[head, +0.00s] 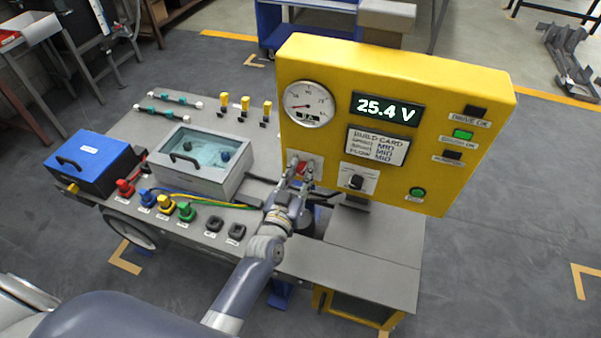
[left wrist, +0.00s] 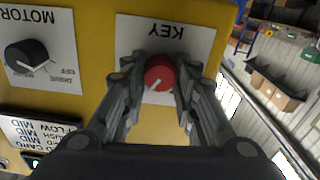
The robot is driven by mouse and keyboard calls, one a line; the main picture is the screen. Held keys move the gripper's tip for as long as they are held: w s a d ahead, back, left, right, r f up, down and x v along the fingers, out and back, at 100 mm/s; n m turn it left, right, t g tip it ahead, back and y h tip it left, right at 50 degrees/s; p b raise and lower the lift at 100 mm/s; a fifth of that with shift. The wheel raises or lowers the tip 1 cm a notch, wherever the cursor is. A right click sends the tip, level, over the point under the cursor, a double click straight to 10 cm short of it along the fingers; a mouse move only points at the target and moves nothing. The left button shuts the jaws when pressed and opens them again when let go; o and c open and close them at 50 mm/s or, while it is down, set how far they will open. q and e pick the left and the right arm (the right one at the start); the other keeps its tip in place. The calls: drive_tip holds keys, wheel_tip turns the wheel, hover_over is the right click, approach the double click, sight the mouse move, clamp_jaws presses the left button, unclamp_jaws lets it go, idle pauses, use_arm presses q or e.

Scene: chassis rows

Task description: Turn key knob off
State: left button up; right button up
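The key knob (left wrist: 160,74) is red and round with a white pointer line, on a white plate marked KEY (left wrist: 200,40). In the left wrist view its pointer slants to the lower left. In the head view the knob (head: 301,168) is partly hidden behind my fingers, on the lower left of the yellow panel (head: 400,75). My left gripper (head: 299,178) is at the panel. Its fingers (left wrist: 160,92) lie close along both sides of the knob, with no clear gap, and look shut on it. My right gripper is not in view.
A black motor knob (head: 356,182) sits right of the key knob. The panel also bears a gauge (head: 308,104), a display (head: 386,109) reading 25.4 V and lamps. The bench (head: 365,268) carries a clear-lidded box (head: 190,160), a blue box (head: 92,162) and coloured connectors.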

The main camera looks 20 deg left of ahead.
use_arm(q)
drive_tip(key=shift+n, duration=1.2)
drive_tip(key=n, duration=0.3)
drive_tip(key=shift+f, duration=0.1)
drive_tip(key=n+b, duration=0.1)
drive_tip(key=n, duration=0.3)
drive_tip(key=shift+n, duration=0.3)
drive_tip(key=shift+a+n, duration=0.1)
drive_tip(key=shift+n, duration=0.8)
drive_tip(key=o, duration=1.1)
